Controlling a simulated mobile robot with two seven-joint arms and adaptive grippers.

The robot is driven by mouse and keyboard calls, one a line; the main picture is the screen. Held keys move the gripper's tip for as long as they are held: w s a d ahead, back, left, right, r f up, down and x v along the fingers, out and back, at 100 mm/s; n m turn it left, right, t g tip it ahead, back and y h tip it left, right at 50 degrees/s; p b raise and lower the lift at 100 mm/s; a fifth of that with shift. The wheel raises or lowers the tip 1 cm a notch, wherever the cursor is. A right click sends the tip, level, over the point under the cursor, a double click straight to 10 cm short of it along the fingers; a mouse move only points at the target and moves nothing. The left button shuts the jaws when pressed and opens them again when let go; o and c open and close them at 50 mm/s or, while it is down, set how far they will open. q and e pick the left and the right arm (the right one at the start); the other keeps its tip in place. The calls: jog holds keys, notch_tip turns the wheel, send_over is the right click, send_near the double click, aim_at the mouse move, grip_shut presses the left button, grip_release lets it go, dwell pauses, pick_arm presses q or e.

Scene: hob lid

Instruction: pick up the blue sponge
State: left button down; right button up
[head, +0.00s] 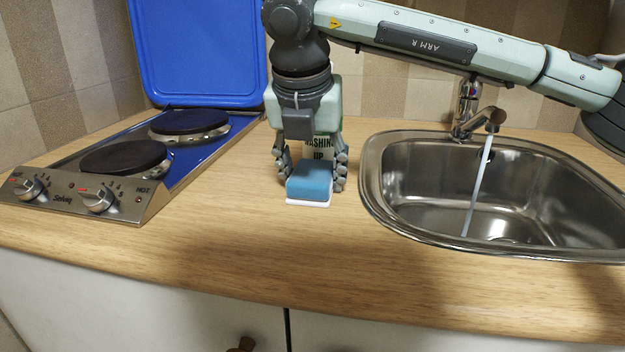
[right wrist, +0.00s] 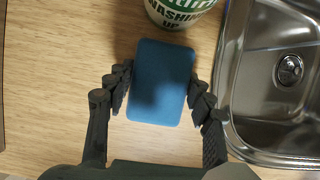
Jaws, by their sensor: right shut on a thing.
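The blue sponge (head: 310,182) has a white underside and lies on the wooden worktop between the hob and the sink, or just above it; I cannot tell which. My right gripper (head: 311,172) comes down over it from above, with a finger on each side. In the right wrist view the sponge (right wrist: 161,84) sits between the two fingers (right wrist: 160,92), which are shut on its left and right sides. My left gripper is not in view.
A washing-up bottle (right wrist: 180,10) stands just behind the sponge. The sink (head: 400,215) with a running tap (head: 478,115) is at the right. The two-plate hob (head: 110,200) with its raised blue lid (head: 198,55) is at the left. The worktop (head: 230,240) in front is clear.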

aim_at(307, 165)
jog(key=shift+c, duration=0.8)
jog(key=shift+r+p, duration=0.45)
jog(key=shift+p, duration=0.35)
jog(key=r, duration=0.2)
jog(key=a+r+b, duration=0.1)
jog(key=r, duration=0.1)
jog(key=shift+s+a+r, duration=0.1)
jog(key=shift+s, duration=0.05)
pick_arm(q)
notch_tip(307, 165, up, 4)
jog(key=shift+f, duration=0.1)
pick_arm(e)
jog(key=s+a+r, duration=0.2)
jog(key=a+r, duration=0.4)
jog(key=a, duration=0.4)
jog(key=shift+s+r, duration=0.15)
jog(key=shift+s, duration=0.25)
